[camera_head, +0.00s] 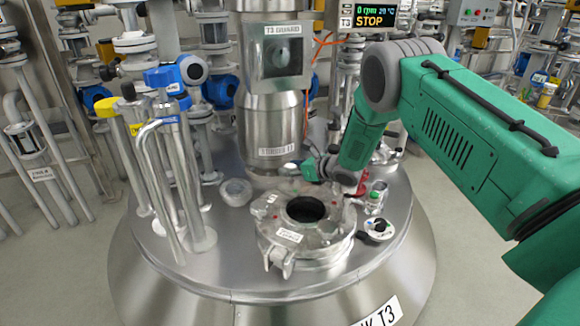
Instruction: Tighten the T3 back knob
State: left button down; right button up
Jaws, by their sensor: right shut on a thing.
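The T3 vessel top (210,270) is a broad steel dome marked T3 at its front. A round flanged hatch (330,245) with a dark central opening sits on it, with clamp fittings around its rim. My right arm is green and comes in from the right. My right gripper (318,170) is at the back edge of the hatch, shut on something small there. The back knob is hidden by the gripper, so I cannot make out its shape or how tight it is. A front clamp fitting (280,262) shows on the near rim. My left gripper is out of view.
A steel column labelled T3 GUARD (283,50) rises just behind the hatch. Bent pipes and blue valves (170,78) stand at left. A small round black-and-white fitting (377,228) is right of the hatch. The near dome surface is clear.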

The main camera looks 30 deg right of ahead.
jog(key=m+h, duration=0.2)
jog(key=shift+a+r+t+h+p, duration=0.1)
jog(key=shift+a+t+h+p, duration=0.1)
jog(key=shift+t+h+p, duration=0.15)
jog(key=m+h+b, duration=0.2)
jog(key=m+h, duration=0.2)
jog(key=h, duration=0.1)
jog(key=shift+w+m, duration=0.1)
jog(key=shift+m, duration=0.3)
jog(key=shift+d+m+g+h, duration=0.2)
jog(key=shift+m+g+h, duration=0.65)
jog(key=shift+m+h, duration=0.9)
jog(key=shift+r+h, duration=0.1)
jog(key=shift+h, duration=0.3)
jog(key=o, duration=1.2)
jog(key=shift+s+a+r, duration=0.15)
jog(key=shift+s+a, duration=0.05)
jog(key=shift+s, duration=0.3)
jog(key=v, duration=1.1)
jog(key=shift+w+a, duration=0.15)
